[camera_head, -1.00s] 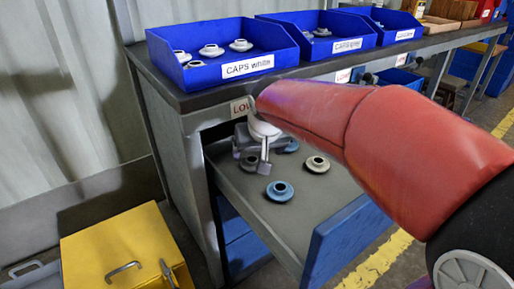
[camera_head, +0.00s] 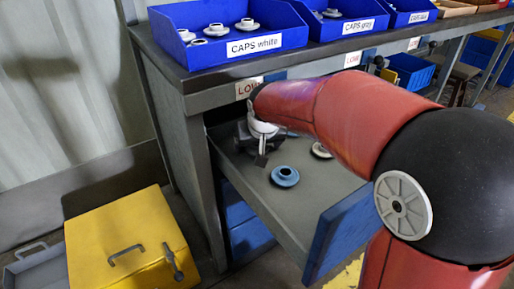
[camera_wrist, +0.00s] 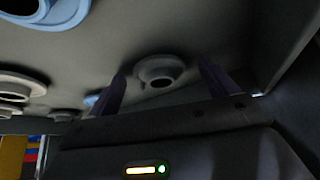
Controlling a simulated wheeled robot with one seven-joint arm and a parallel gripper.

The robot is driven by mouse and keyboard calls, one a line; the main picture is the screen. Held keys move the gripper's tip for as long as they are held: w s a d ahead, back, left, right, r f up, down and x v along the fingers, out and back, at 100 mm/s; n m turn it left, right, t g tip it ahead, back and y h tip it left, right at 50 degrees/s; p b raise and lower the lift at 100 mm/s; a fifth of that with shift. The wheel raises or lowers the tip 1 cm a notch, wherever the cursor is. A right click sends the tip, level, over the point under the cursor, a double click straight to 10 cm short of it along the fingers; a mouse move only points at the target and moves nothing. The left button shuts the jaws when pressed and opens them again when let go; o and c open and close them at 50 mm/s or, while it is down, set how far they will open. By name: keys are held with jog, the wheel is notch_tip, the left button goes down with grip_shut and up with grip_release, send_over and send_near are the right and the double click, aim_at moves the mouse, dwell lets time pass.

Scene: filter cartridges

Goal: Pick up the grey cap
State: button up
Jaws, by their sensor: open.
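A grey cap (camera_wrist: 160,70), round with a raised hollow centre, lies on the drawer floor in the wrist view. My gripper (camera_wrist: 163,84) is open, with one dark finger to each side of this cap and a visible gap to each. In the head view my gripper (camera_head: 261,158) is low inside the open drawer (camera_head: 262,200), near its back left. There my gripper and arm hide the cap between the fingers.
A blue cap (camera_head: 285,176) and a pale cap (camera_head: 321,151) lie in the drawer. Blue bins labelled for white caps (camera_head: 255,45) and gray caps (camera_head: 357,27) stand on the bench above. The drawer walls and bench edge are close. A yellow box (camera_head: 125,245) stands at left.

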jog(key=shift+c, duration=0.4)
jog(key=c, duration=1)
jog(key=shift+s+r, duration=0.1)
